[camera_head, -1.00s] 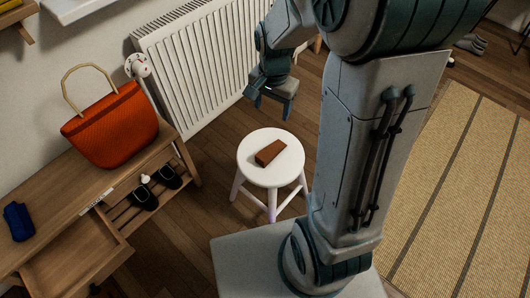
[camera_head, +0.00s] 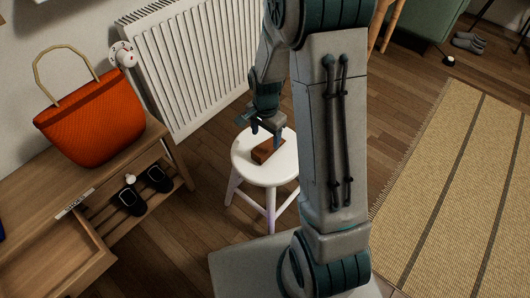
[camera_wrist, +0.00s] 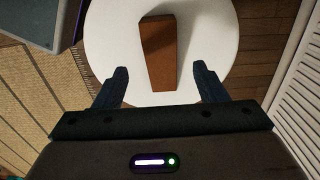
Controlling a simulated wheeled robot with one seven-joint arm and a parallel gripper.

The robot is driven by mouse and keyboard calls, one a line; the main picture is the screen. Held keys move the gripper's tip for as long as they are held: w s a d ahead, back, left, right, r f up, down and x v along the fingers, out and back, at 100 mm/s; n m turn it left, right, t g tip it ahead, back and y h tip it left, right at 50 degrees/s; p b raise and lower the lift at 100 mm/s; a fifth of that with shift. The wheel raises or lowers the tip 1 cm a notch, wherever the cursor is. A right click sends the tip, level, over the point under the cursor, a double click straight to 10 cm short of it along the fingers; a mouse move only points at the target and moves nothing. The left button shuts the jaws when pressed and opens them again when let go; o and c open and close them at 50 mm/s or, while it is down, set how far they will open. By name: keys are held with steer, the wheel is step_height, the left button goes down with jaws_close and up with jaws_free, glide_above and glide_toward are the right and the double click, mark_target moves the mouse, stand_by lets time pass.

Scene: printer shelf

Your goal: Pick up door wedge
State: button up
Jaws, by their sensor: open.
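The door wedge (camera_head: 268,151) is a brown block lying on the round white seat of a stool (camera_head: 262,173). In the wrist view the wedge (camera_wrist: 160,55) lies lengthwise, narrower toward me, on the white seat (camera_wrist: 109,38). My gripper (camera_head: 264,140) is over the stool, close to the wedge, and partly covers it in the head view. In the wrist view my gripper (camera_wrist: 162,84) is open, with one dark finger to each side of the wedge's near end. The fingers do not touch the wedge there. Their exact height above the seat is hard to tell.
A white radiator (camera_head: 190,65) stands on the wall behind the stool. A wooden bench (camera_head: 112,165) with an orange bag (camera_head: 95,120), an open drawer and black shoes is at left. A striped rug (camera_head: 455,190) lies at right. Bare floor surrounds the stool.

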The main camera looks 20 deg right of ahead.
mark_target(265, 147)
step_height(265, 147, down, 5)
steer(key=b, duration=0.3)
steer(key=shift+f, duration=0.2)
steer(key=c, duration=1.1)
